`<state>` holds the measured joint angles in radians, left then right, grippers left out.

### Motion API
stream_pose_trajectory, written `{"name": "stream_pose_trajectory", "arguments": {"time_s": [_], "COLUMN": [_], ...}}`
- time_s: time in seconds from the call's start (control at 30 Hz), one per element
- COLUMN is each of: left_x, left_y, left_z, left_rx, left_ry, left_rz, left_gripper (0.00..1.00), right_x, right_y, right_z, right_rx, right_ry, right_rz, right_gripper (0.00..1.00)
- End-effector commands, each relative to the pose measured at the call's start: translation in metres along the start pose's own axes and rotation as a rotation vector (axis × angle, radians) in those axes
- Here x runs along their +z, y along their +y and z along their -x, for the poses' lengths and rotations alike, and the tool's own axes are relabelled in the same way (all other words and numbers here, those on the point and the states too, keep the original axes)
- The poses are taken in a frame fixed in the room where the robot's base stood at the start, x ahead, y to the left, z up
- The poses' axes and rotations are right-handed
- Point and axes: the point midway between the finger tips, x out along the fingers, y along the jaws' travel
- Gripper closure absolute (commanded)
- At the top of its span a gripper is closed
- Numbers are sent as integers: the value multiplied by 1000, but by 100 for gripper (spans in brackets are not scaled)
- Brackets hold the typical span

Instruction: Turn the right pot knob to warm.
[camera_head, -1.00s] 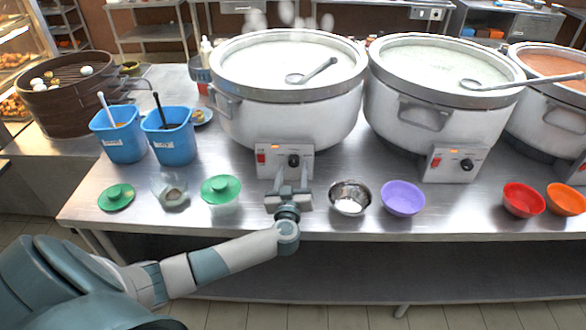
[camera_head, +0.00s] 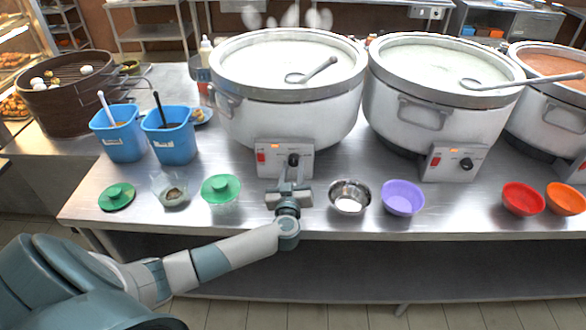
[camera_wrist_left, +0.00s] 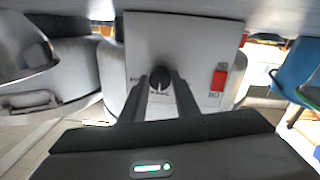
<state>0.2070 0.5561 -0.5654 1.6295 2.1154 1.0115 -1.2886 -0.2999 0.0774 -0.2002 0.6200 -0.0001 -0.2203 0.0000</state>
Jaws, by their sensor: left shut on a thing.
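My left gripper (camera_head: 293,168) is at the control panel (camera_head: 272,160) of the leftmost white stockpot (camera_head: 290,118). It is shut on that pot's black knob (camera_wrist_left: 160,77), one finger on each side in the left wrist view. Lettering around the knob is too small to read. The panel also has a red switch (camera_wrist_left: 218,80). The middle stockpot (camera_head: 435,122) has its own panel with a black knob (camera_head: 466,164), and my gripper is well away from it. A third pot (camera_head: 562,120) with reddish content is cut off at the right edge.
A steel bowl (camera_head: 350,197) and purple bowl (camera_head: 403,198) stand right of my gripper. A green-lidded container (camera_head: 221,189) and a glass bowl (camera_head: 170,190) stand left. Blue bins (camera_head: 170,142) are farther left. Ladles rest on the pots.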

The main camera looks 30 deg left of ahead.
Motion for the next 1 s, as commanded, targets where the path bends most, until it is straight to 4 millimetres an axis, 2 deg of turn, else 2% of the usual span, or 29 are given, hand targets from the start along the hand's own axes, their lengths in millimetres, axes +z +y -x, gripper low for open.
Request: {"name": "stream_pose_trajectory", "arguments": {"time_s": [0.37, 1.0], "left_x": [-1, 2], "left_y": [1, 1], "left_z": [1, 0], "left_rx": [0, 3], "left_ry": [6, 35], "left_rz": [182, 771], "left_gripper": [94, 94], "right_x": [0, -2], "right_y": [4, 4], "right_z": [13, 27], "right_rx": [4, 4], "right_ry": [-1, 0], "right_rz": [2, 1], "right_gripper": [69, 69]}}
